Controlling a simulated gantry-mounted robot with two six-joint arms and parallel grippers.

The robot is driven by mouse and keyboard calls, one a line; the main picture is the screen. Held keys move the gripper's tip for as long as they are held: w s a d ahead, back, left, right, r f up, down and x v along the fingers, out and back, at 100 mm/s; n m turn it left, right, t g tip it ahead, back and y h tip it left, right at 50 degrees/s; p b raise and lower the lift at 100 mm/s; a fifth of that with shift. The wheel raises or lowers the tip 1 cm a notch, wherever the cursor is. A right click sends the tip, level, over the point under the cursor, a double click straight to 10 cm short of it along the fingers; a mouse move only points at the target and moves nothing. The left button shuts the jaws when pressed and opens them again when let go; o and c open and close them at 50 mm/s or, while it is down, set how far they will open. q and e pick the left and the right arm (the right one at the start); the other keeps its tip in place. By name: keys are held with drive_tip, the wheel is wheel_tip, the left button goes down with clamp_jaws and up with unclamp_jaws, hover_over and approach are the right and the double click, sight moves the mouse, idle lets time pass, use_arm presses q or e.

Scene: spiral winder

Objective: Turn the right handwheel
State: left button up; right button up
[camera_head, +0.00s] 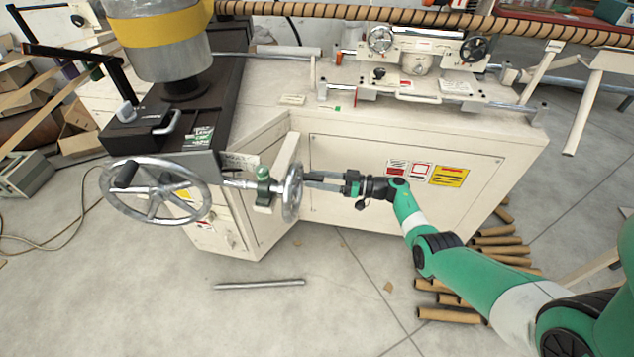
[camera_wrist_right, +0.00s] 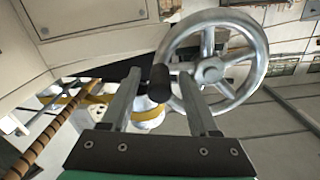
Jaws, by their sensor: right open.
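The right handwheel (camera_head: 292,192) is a silver wheel seen nearly edge-on at the front of the cream machine. In the right wrist view the handwheel (camera_wrist_right: 253,73) shows its spoked face, with a black handle (camera_wrist_right: 160,84) near its left rim. My right gripper (camera_head: 311,181) is open just right of the wheel in the head view. In the wrist view the fingers of the right gripper (camera_wrist_right: 158,75) stand on either side of the black handle, with gaps visible. Contact cannot be made out. My left gripper is not in view.
A green clamp (camera_head: 264,187) sits between the wheels. A metal rod (camera_head: 260,284) and several cardboard tubes (camera_head: 448,315) lie on the floor. The front floor is otherwise mostly clear.

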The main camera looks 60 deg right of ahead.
clamp_jaws()
idle(0.3)
idle(1.1)
